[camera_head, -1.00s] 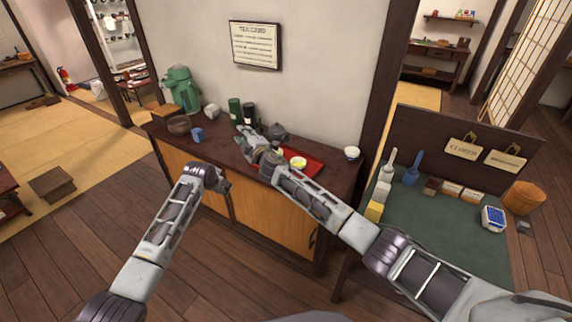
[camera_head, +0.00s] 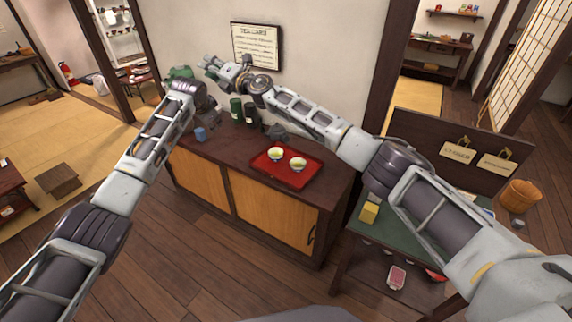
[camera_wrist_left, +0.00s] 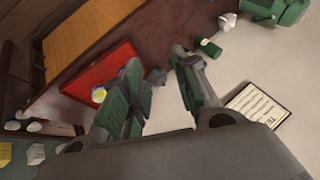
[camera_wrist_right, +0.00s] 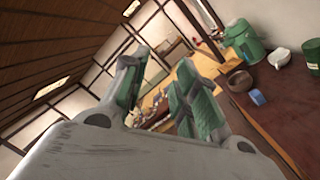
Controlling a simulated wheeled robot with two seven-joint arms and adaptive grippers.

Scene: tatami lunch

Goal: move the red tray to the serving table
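The red tray (camera_head: 268,173) lies flat on the dark-topped cabinet (camera_head: 222,160), with two bowls, one (camera_head: 276,153) and another (camera_head: 298,162), on it. The tray also shows in the left wrist view (camera_wrist_left: 85,76), partly hidden by a finger. My left gripper (camera_head: 207,104) is above the cabinet's left part, apart from the tray; its fingers are spread and empty in the left wrist view (camera_wrist_left: 160,85). My right gripper (camera_head: 215,66) is high near the wall at the upper left, also open and empty in the right wrist view (camera_wrist_right: 160,88). I cannot tell which table is the serving table.
A green-topped table (camera_head: 385,232) is at the right, partly behind my right arm. A low table (camera_head: 8,195) is at the left edge.

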